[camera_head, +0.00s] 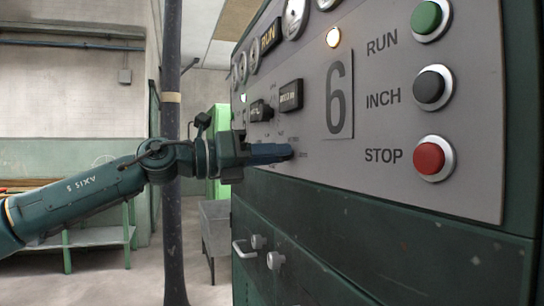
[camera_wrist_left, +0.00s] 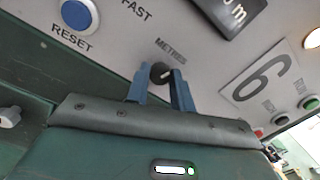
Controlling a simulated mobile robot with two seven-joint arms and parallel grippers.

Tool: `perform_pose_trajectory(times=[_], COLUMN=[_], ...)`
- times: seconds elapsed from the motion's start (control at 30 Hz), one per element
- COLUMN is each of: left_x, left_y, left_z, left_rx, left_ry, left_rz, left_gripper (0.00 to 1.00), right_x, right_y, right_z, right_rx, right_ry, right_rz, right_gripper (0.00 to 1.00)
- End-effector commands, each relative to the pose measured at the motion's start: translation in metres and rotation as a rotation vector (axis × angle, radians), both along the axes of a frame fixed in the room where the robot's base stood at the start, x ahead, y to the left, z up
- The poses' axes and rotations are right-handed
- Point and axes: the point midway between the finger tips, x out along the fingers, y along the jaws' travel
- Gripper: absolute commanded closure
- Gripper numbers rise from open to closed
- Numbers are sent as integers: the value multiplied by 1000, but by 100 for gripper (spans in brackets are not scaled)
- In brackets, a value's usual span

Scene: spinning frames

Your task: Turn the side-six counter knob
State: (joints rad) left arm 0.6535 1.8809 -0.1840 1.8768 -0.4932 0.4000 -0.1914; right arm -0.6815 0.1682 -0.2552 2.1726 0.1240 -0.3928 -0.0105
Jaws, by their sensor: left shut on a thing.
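The side-six control panel (camera_head: 385,60) fills the right of the head view, with a large 6 plate (camera_head: 339,95). My left gripper (camera_head: 285,152) reaches in from the left to the panel's lower part. In the left wrist view its two blue fingers (camera_wrist_left: 162,88) stand on either side of a small dark round knob (camera_wrist_left: 160,72) with a pale mark, under the word METRES. The gripper is shut on this knob. In the head view the fingers hide most of the knob. My right gripper is in neither view.
Green RUN (camera_head: 426,17), black INCH (camera_head: 430,88) and red STOP (camera_head: 429,157) buttons sit on the panel's right. A blue RESET button (camera_wrist_left: 76,14) is near the knob. A dark vertical post (camera_head: 172,220) stands close beside my left arm.

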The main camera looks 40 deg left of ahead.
Motion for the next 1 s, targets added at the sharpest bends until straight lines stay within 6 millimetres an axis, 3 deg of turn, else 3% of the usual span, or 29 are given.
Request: perform_pose_trajectory(times=[0.5, 1.0], left_x=[0, 0], left_y=[0, 1], left_z=[1, 1], left_rx=[-289, -337], left_ry=[146, 171], left_rz=[2, 2], left_gripper=[100, 100], right_x=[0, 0], right_y=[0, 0], right_z=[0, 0], right_rx=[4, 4], right_ry=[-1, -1], right_rz=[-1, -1], right_gripper=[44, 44])
